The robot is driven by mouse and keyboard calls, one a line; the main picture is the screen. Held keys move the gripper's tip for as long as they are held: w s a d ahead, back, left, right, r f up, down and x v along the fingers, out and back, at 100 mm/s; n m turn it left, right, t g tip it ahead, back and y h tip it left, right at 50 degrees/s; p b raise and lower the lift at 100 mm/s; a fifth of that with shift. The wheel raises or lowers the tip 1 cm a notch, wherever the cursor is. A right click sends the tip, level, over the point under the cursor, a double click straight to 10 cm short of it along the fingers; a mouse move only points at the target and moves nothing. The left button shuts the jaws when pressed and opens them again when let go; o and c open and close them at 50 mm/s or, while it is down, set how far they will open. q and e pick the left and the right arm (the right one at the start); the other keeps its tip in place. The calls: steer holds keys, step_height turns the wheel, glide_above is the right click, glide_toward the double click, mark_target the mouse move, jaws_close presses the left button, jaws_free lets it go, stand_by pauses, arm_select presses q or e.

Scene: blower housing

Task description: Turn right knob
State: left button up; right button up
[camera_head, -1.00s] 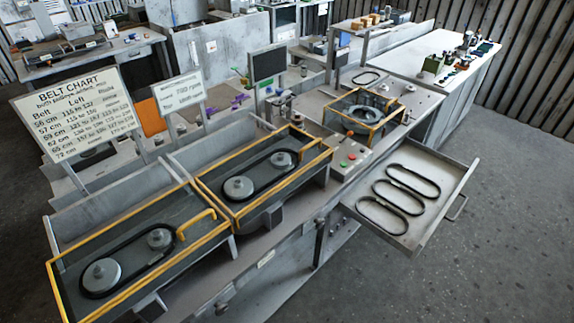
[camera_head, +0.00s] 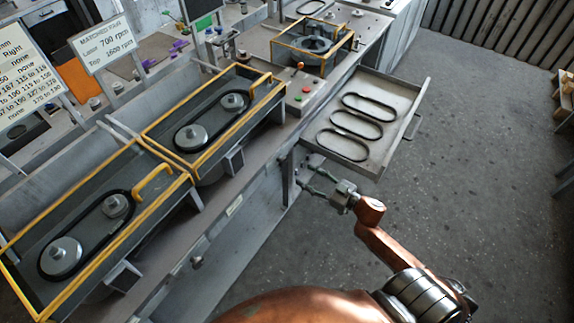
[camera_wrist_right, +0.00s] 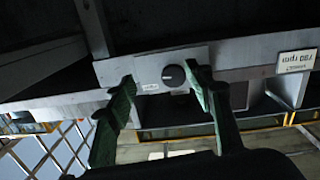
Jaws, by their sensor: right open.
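A round dark knob (camera_wrist_right: 173,75) on a light plate shows in the right wrist view. My right gripper (camera_wrist_right: 161,79) is open, with its two green fingertips on either side of the knob, the right one closer to it. I cannot tell whether a finger touches it. In the head view my right gripper (camera_head: 307,174) is at the bench front, below the open drawer; the knob there is hidden or too small to make out. Another knob (camera_head: 197,262) is on the bench front farther left. My left gripper is not in view.
An open drawer (camera_head: 402,118) with several black belts juts out above my right gripper. Two yellow-framed belt housings (camera_head: 200,125) stand on the bench. A small upside-down rpm label (camera_wrist_right: 297,63) is right of the knob. The floor (camera_head: 480,170) to the right is clear.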

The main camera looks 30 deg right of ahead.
mark_target(285, 163)
steer(key=shift+n+y, duration=0.3)
steer(key=shift+y, duration=0.2)
steer(key=w+a+r, duration=0.1)
steer(key=w, duration=0.1)
steer(key=w+a, duration=0.2)
steer(key=w, duration=0.1)
steer(key=w+a+r+b, duration=0.1)
steer(key=w, duration=0.1)
steer(key=shift+w+a+r, duration=0.15)
steer(key=shift+a+r, duration=0.05)
steer(key=shift+r, duration=0.15)
steer(key=shift+c, duration=0.4)
steer(key=c, duration=1.1)
steer(key=shift+n, duration=0.3)
